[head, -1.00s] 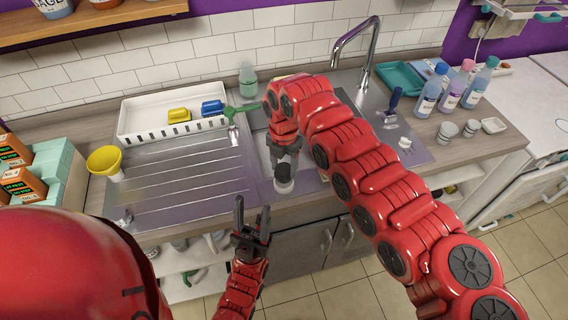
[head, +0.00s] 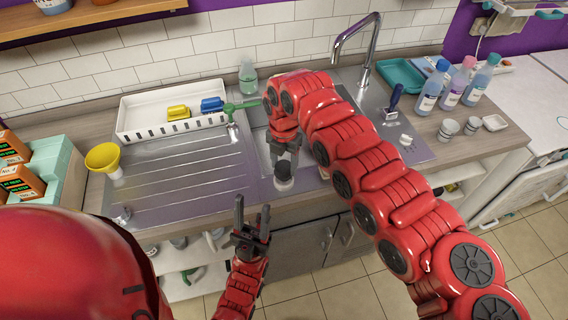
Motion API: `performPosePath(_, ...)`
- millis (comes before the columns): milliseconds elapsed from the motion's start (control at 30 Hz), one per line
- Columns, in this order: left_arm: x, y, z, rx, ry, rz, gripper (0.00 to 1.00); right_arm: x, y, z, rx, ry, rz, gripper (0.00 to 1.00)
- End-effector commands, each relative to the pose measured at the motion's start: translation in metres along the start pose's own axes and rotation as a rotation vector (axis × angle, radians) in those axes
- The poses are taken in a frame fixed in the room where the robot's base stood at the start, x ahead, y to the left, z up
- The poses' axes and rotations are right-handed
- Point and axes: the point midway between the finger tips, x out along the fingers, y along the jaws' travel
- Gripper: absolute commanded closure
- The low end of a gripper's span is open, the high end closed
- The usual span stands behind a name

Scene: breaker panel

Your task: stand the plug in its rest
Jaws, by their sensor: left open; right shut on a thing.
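My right gripper (head: 284,155) comes down over the front of the sink basin (head: 313,178), fingers pointing down. It is shut on the plug (head: 284,184), a small round piece with a dark upper part and a pale lower rim. The plug is held near the basin's front left edge; I cannot tell whether it touches anything. My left gripper (head: 252,204) is open and empty, fingers up, in front of the counter edge. A small white piece (head: 405,141) on the steel deck right of the basin may be the rest, but it is too small to tell.
A white tray (head: 150,108) with yellow and blue items stands behind the ribbed drainboard (head: 180,180). The tap (head: 374,50) rises behind the basin. Bottles (head: 455,85) and small cups (head: 448,128) stand at right. The drainboard is mostly clear.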

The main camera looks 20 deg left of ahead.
Motion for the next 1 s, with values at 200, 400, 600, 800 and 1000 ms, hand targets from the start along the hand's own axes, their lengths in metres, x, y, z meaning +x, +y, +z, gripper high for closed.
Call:
performPosePath(200, 0.0003, 0.0, -0.0001, 0.0, 0.0, 0.0, 0.5, -0.0005, 0.0002, 0.0001, 0.0, 0.0, 0.001, 0.99)
performPosePath(400, -0.0019, 0.0001, 0.0004, 0.0, 0.0, 0.0, 0.5, 0.0005, 0.0002, 0.0001, 0.0, 0.0, 0.001, 0.99)
performPosePath(600, -0.0074, 0.0004, 0.0013, 0.0, 0.0, 0.0, 0.5, 0.001, 0.0003, 0.0003, 0.0, -0.001, 0.001, 0.99)
performPosePath(800, -0.007, 0.0004, 0.0012, 0.0, 0.0, 0.0, 0.5, -0.0002, 0.0002, 0.0001, 0.0, 0.0, 0.001, 0.99)
performPosePath(1000, -0.007, 0.0003, 0.0012, 0.0, 0.0, 0.0, 0.5, -0.0003, 0.0003, 0.0, 0.0, 0.0, 0.001, 0.99)
